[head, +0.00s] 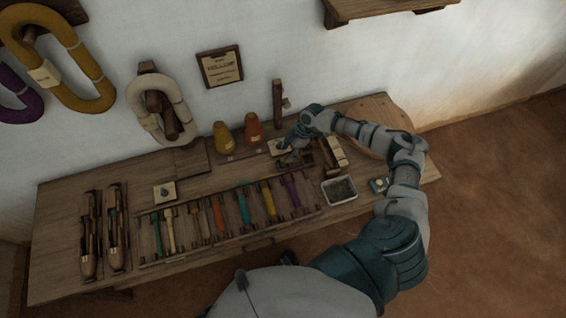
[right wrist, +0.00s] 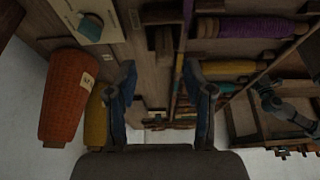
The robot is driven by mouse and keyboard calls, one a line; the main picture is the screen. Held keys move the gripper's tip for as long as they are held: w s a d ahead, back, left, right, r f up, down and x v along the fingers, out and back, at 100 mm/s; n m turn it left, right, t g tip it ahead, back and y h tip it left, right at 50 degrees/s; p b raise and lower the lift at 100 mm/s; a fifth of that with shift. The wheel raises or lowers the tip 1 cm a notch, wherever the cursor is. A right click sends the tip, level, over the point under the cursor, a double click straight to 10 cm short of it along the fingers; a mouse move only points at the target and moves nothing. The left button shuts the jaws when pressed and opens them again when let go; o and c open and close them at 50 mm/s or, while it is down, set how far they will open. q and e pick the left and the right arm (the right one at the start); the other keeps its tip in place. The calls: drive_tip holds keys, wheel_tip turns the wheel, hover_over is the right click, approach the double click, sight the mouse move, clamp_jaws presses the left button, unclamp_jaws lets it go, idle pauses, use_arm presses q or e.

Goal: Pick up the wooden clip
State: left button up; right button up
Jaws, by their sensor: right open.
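My right gripper (head: 294,156) is over the back of the bench, right of the orange cone, beside a small pale card (head: 277,147). In the right wrist view, its two dark blue fingers (right wrist: 158,72) are apart, with nothing held between them. Small dark wooden pieces (right wrist: 164,43) lie beyond the fingertips on the wooden surface. I cannot tell whether one of them is the wooden clip. In the head view, the gripper and forearm hide part of this area. My left gripper is not clearly in view.
An orange cone (head: 253,131) and a yellow cone (head: 223,137) stand left of the gripper. A rack of coloured bobbins (head: 218,217) lies in front. A metal tray (head: 339,189) and pale wooden blocks (head: 336,151) lie to the right. An upright wooden post (head: 277,103) stands behind.

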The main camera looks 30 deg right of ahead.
sight(284, 159)
drive_tip(key=x, duration=0.5)
drive_tip(key=shift+s+a+f, duration=0.15)
drive_tip(key=c, duration=0.9)
